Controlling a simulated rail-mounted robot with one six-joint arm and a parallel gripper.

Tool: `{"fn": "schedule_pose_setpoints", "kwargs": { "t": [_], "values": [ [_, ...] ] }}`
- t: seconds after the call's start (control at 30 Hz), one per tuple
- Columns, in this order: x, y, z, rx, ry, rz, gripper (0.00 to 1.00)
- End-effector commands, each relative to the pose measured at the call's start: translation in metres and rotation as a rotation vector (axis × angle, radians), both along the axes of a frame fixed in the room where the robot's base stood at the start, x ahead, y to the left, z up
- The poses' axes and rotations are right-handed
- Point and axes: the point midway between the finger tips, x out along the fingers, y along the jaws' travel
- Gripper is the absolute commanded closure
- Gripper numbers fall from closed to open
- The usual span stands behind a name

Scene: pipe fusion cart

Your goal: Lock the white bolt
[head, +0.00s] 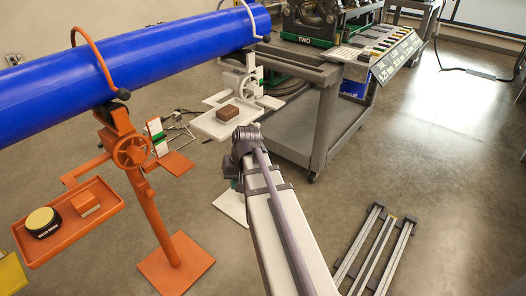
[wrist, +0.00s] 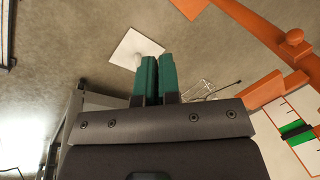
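The white stand (head: 246,82) holds the right end of the blue pipe (head: 150,55). Its hook (head: 249,18) arches over the pipe and ends in a dark knob (head: 266,39), probably the white bolt's head. I cannot tell whether it is locked. My gripper shows in the wrist view (wrist: 158,78). Its two teal fingers are side by side, almost touching, with nothing seen between them. In the head view my arm mostly hides the gripper, below the white tray and well away from the knob. The white base plate (wrist: 135,47) lies beyond the fingers in the wrist view.
An orange stand (head: 150,200) with hook, handwheel and tray (head: 60,240) is at left. A grey cart (head: 300,130) stands behind right. Metal rails (head: 375,250) lie on the floor; the right floor is mostly clear.

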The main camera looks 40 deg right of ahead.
Motion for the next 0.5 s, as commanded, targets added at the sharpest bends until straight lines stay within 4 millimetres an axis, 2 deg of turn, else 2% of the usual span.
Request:
{"fn": "schedule_pose_setpoints", "kwargs": {
  "t": [0.03, 0.17, 0.2, 0.27, 0.37, 0.4, 0.47, 0.5],
  "values": [
    [0.014, -0.024, -0.048, 0.043, -0.034, -0.05, 1.0],
    [0.041, -0.082, -0.098, 0.176, -0.159, -0.186, 1.0],
    [0.049, -0.102, -0.111, 0.218, -0.207, -0.23, 1.0],
    [0.061, -0.135, -0.13, 0.285, -0.285, -0.297, 1.0],
    [0.078, -0.198, -0.155, 0.404, -0.44, -0.416, 1.0],
    [0.085, -0.226, -0.162, 0.455, -0.512, -0.467, 1.0],
    [0.093, -0.27, -0.167, 0.538, -0.63, -0.542, 1.0],
    [0.099, -0.3, -0.164, 0.599, -0.719, -0.593, 1.0]
  ]
}}
